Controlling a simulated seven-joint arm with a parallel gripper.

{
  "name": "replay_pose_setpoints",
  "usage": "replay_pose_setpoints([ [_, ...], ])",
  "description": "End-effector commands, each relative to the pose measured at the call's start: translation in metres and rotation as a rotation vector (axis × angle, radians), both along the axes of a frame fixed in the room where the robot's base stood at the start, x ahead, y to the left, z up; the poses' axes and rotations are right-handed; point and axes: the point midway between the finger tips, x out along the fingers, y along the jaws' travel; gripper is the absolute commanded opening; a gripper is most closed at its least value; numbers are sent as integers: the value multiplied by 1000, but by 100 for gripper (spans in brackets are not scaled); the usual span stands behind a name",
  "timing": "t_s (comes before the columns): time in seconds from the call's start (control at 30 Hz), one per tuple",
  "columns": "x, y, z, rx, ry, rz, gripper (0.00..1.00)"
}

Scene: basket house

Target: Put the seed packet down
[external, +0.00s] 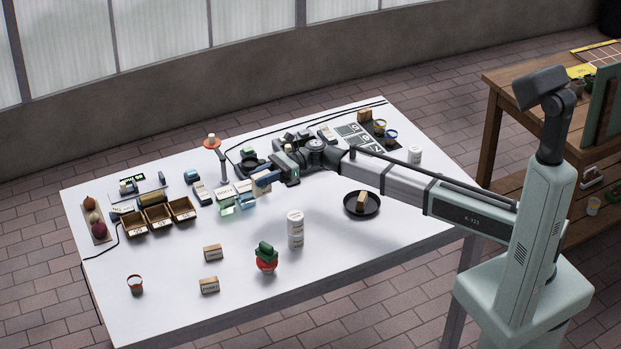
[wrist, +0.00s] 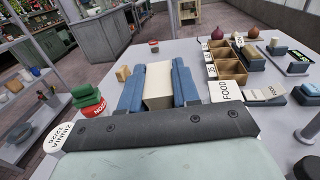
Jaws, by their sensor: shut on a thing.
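My gripper (wrist: 158,78) is shut on a cream, box-shaped seed packet (wrist: 158,88), which sits between its two blue fingers in the wrist view. No print shows on the packet's visible face. In the external view my gripper (external: 265,179) reaches over the middle-left of the white table (external: 340,262), near white label cards and pale green translucent pieces. The packet is hard to make out there, and I cannot tell whether it touches the table.
Open wooden boxes (external: 158,216) stand left of my gripper; they also show in the wrist view (wrist: 230,72). The front right is clear.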

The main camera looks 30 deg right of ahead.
Motion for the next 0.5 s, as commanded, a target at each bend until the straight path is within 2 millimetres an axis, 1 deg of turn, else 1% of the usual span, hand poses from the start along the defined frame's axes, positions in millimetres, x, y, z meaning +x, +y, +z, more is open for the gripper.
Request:
replay_pose_setpoints([
  [0.07,10,-6,4,-6,0,-53,2],
  [0.17,29,-16,11,-16,1,-158,2],
  [0.27,56,-34,20,-24,4,-298,2],
  [0.4,93,-64,35,-25,6,-501,2],
  [0.5,116,-89,45,-20,6,-636,2],
])
